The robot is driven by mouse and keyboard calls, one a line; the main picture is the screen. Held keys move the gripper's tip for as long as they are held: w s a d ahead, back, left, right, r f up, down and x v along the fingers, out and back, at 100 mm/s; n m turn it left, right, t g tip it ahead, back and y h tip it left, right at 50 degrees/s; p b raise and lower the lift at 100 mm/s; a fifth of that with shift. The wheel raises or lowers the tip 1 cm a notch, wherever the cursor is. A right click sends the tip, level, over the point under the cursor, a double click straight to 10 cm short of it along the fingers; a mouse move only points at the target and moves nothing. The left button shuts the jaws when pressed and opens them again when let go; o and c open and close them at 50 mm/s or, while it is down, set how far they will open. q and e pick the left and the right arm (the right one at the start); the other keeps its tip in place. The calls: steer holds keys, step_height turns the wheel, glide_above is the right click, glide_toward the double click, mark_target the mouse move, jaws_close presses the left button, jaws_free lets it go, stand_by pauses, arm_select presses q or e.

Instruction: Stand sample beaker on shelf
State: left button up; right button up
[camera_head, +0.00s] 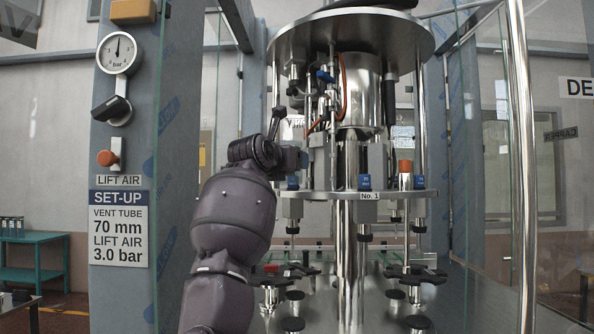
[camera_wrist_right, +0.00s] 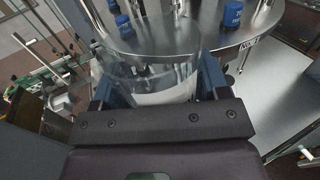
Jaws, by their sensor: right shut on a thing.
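In the right wrist view, a clear glass beaker (camera_wrist_right: 150,76) with a pale whitish patch on its near side is between the blue fingers of my right gripper (camera_wrist_right: 160,88), which is shut on it. In the head view, a dark arm reaches up from the bottom, and its gripper (camera_head: 298,158) is beside the filling machine's round plate, left of the "No. 1" label. The beaker is hard to make out there. A teal two-level shelf stand (camera_head: 35,239) stands at the far left. I cannot tell whether it is the task's shelf. My left gripper is not in view.
The filling machine's steel plate (camera_head: 400,193) with blue caps is close to the right gripper. A blue-grey post (camera_head: 172,200) with gauge and set-up sign stands left of the arm. A shiny vertical pole (camera_head: 522,170) and clear panels are at the right.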

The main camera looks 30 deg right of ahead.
steer(key=shift+w+r, duration=0.3)
steer(key=shift+r, duration=0.15)
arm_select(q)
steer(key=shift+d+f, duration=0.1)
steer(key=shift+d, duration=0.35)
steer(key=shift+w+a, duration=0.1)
